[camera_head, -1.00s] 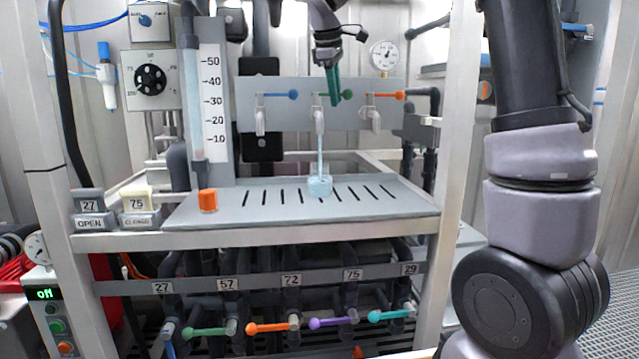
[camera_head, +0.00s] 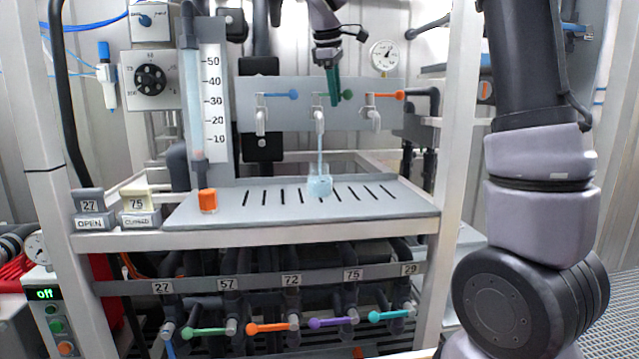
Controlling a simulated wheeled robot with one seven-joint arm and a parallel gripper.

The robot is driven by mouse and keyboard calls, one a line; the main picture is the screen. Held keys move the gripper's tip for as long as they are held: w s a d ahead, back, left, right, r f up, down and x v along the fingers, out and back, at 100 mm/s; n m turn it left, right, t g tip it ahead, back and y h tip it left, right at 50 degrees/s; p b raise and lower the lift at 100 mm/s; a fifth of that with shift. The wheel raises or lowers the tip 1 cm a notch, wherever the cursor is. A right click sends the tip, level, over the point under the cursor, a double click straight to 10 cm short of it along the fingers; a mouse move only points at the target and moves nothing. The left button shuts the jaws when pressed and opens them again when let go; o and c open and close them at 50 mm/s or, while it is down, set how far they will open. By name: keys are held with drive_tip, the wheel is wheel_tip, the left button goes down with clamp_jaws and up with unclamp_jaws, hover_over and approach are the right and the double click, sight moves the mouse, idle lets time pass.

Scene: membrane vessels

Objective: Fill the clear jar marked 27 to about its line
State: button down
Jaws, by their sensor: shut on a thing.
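The clear jar (camera_head: 320,187) stands upright on the slotted shelf under the middle tap (camera_head: 319,117). A pale blue stream falls from this tap into the jar, and pale blue liquid shows in it. The jar's mark and fill line are too small to read. My gripper (camera_head: 333,101) is at the middle tap's green-knobbed handle (camera_head: 347,94) and is shut on it. Its fingers hide most of the handle.
A blue-handled tap (camera_head: 280,95) and an orange-handled tap (camera_head: 385,96) flank the middle one. A scaled column (camera_head: 212,100) stands at left. The slotted shelf (camera_head: 400,210) is otherwise clear.

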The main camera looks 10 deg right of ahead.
idle(0.4)
drive_tip(key=w+n+y, duration=0.1)
drive_tip(key=n, duration=0.1)
drive_tip(key=w+n+y, duration=0.1)
drive_tip(key=n, duration=0.1)
drive_tip(key=w+d+n, duration=0.1)
drive_tip(key=n, duration=0.2)
drive_tip(key=shift+r+t+y, duration=0.1)
drive_tip(key=shift+t+y, duration=0.2)
drive_tip(key=shift+y, duration=0.1)
drive_tip(key=c, duration=0.8)
unclamp_jaws()
